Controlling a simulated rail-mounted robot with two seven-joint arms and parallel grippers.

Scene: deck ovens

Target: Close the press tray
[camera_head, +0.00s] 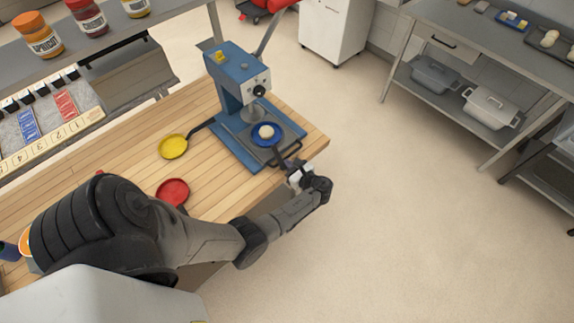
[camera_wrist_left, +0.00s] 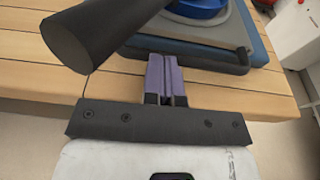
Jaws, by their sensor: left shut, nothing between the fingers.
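The blue press (camera_head: 240,85) stands at the right end of the wooden counter. Its round blue press tray (camera_head: 280,140) sits low, swung out to the front right of the press head, with a white dough ball (camera_head: 266,131) on it. The tray's dark handle (camera_head: 290,151) points toward the counter's front edge; it looms large as a black cylinder in the left wrist view (camera_wrist_left: 85,38). My left gripper (camera_head: 296,172) is beside the handle, its fingers (camera_wrist_left: 166,75) together and empty, the handle to their left in the wrist view. My right gripper is not in view.
A yellow pan (camera_head: 173,147) and a red pan (camera_head: 173,190) lie on the counter (camera_head: 130,150) left of the press. Jars (camera_head: 38,36) stand on a shelf at the upper left. Open floor (camera_head: 390,220) lies to the right.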

